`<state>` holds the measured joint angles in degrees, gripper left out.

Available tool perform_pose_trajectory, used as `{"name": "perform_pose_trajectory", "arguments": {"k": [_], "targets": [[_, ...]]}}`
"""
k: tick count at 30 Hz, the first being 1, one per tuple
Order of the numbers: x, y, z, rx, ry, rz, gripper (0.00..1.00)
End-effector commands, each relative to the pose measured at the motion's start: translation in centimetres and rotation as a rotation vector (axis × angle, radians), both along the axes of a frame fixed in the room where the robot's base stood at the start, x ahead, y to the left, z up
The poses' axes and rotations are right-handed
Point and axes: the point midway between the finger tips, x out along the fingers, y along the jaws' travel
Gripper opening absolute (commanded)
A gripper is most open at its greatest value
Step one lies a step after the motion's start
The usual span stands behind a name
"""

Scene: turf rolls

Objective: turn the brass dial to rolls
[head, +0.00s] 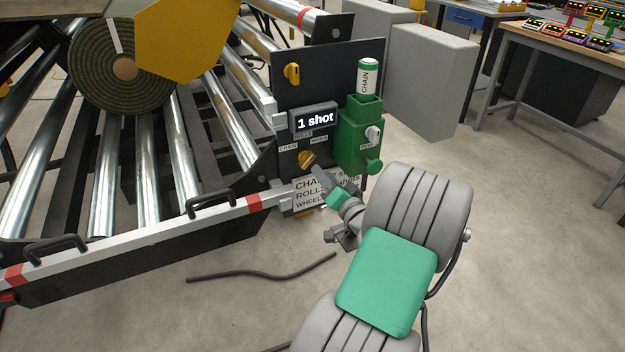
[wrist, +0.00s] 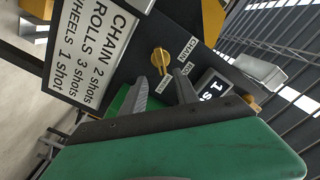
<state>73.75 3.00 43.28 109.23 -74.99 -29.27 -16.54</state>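The brass dial (head: 307,158) sits on the dark panel under a display (head: 316,119) that reads "1 shot". Small labels stand around the dial; CHAIN is on its left in the head view. I cannot tell surely which label it points to. My gripper (head: 320,176) is just below and right of the dial. In the wrist view the dial (wrist: 160,60) shows beyond the tips of my gripper (wrist: 163,80), roughly between the fingers. The fingers are apart with nothing between them, and I see no contact with the dial.
A sign (wrist: 90,45) reads chain 2 shots, rolls 3 shots, wheels 1 shot. A second yellow knob (head: 292,74) is higher on the panel. A green dispenser (head: 358,135) holding a CHAIN canister (head: 368,78) stands close right of the dial. A roller frame (head: 150,229) lies left.

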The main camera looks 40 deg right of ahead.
Motion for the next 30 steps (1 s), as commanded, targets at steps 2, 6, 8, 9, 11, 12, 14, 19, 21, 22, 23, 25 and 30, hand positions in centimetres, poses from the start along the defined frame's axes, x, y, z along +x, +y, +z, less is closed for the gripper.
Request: {"name": "perform_pose_trajectory", "arguments": {"k": [2,6,8,9,11,12,14,19,21,22,23,25,30], "targets": [[0.8,-0.3,0.2,0.001,-0.006,-0.001,0.36],[3.4,-0.9,0.4,-0.001,-0.005,0.002,0.36],[4.6,-1.2,0.3,-0.001,-0.004,0.003,0.36],[5.3,-1.4,0.4,-0.002,-0.005,0.003,0.36],[6.1,-1.7,0.4,-0.001,-0.004,0.001,0.36],[6.6,-1.9,0.3,-0.001,-0.003,0.001,0.36],[7.0,-2.0,0.4,0.0,-0.004,0.0,0.36],[7.3,-2.2,0.4,0.0,-0.004,-0.002,0.36],[7.3,-2.2,0.4,0.0,-0.004,-0.002,0.36],[7.3,-2.2,0.4,0.0,-0.004,-0.002,0.36],[7.3,-2.2,0.4,0.0,-0.004,-0.002,0.34],[7.2,-2.2,0.4,0.0,-0.003,-0.001,0.28],[7.2,-2.2,0.4,-0.001,-0.003,-0.001,0.14]]}}
